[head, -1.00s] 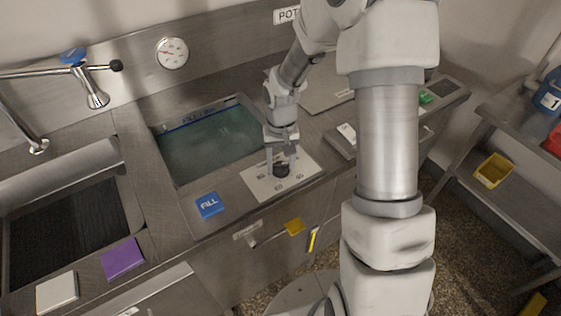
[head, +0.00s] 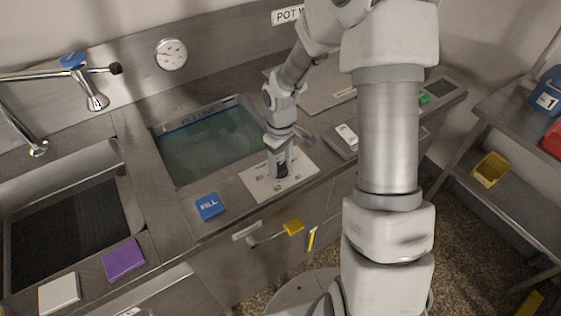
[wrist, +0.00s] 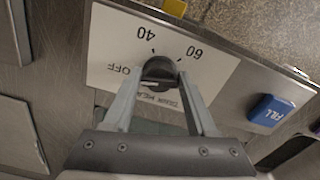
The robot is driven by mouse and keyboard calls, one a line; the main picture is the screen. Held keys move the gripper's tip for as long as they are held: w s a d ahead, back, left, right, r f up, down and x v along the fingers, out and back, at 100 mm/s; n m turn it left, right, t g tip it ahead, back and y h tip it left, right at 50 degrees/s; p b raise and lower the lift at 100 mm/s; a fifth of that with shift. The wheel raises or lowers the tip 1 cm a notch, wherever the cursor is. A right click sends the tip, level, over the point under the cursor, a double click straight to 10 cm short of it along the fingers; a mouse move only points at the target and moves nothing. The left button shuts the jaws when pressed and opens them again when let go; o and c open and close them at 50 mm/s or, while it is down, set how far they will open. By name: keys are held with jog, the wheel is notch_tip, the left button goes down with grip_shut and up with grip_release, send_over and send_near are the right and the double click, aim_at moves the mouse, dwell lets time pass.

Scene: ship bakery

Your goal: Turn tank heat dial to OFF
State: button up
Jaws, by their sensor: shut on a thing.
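The tank heat dial is a small black knob (wrist: 158,72) on a white plate (wrist: 105,62) marked 40, 60 and OFF. In the wrist view the knob sits between my two fingertips, and OFF is printed just to its left. I cannot tell for sure which mark the dial points to. My gripper (head: 281,171) reaches down from above onto the dial and is shut on it. In the head view the fingers hide most of the knob, and the plate (head: 258,186) lies beside the tank on the steel counter.
A water-filled tank (head: 205,148) lies left of the plate. A blue FILL block (head: 209,206) is at the plate's front left. A yellow-handled lever (head: 293,227) sticks out below the counter edge.

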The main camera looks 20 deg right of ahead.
aim_at(281, 165)
jog(key=shift+w, duration=0.1)
dwell(0.4)
jog(key=o, duration=1.4)
jog(key=shift+c, duration=0.2)
notch_tip(281, 165, up, 18)
jog(key=shift+f+p, duration=0.25)
jog(key=shift+p, duration=0.2)
jog(key=s+r+m+t, duration=0.2)
jog(key=s+r, duration=0.3)
jog(key=s, duration=0.5)
jog(key=s+r+m+t, duration=0.3)
jog(key=s+r+m, duration=0.1)
jog(key=s, duration=0.6)
jog(key=shift+s+r+m+t, duration=0.15)
jog(key=shift+r+m+t, duration=0.15)
jog(key=shift+r, duration=0.6)
